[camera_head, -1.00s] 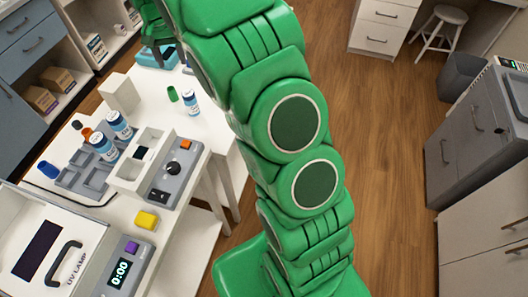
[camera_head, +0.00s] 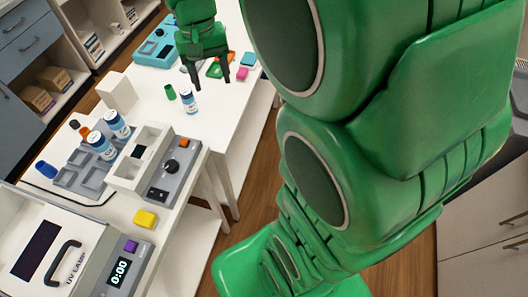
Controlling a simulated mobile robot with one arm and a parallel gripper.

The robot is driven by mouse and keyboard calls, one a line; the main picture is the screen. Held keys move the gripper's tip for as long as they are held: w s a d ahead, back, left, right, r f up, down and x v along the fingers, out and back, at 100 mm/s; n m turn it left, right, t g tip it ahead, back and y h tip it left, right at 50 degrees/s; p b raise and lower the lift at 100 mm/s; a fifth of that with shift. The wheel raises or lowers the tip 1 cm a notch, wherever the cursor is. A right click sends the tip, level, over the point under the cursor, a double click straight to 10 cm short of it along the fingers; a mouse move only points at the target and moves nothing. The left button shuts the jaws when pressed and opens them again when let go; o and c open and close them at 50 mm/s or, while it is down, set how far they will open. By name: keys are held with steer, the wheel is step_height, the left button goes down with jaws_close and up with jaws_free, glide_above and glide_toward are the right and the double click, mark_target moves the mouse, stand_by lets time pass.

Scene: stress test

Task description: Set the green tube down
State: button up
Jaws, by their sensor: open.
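A small green tube-like piece (camera_head: 171,92) stands on the white table (camera_head: 215,125), just left of a white-and-blue vial (camera_head: 189,101). Its size makes it hard to tell whether it is a tube or a cap. My gripper (camera_head: 211,86) is above the table to the right of the green piece and behind the vial. Its dark fingers point down and are spread apart, with nothing visible between them. My green arm hides the right side of the table and much of the floor.
A blue device (camera_head: 156,48) stands at the back. In front are a grey rack (camera_head: 82,170) with vials, a grey instrument (camera_head: 172,172), a yellow block (camera_head: 145,219) and a UV lamp box (camera_head: 45,245).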

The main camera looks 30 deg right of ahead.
steer(key=s+f+n, duration=0.1)
steer(key=s+n, duration=0.1)
steer(key=s, duration=2)
steer(key=shift+s+d+f+g, duration=0.3)
steer(key=shift+d+g, duration=0.1)
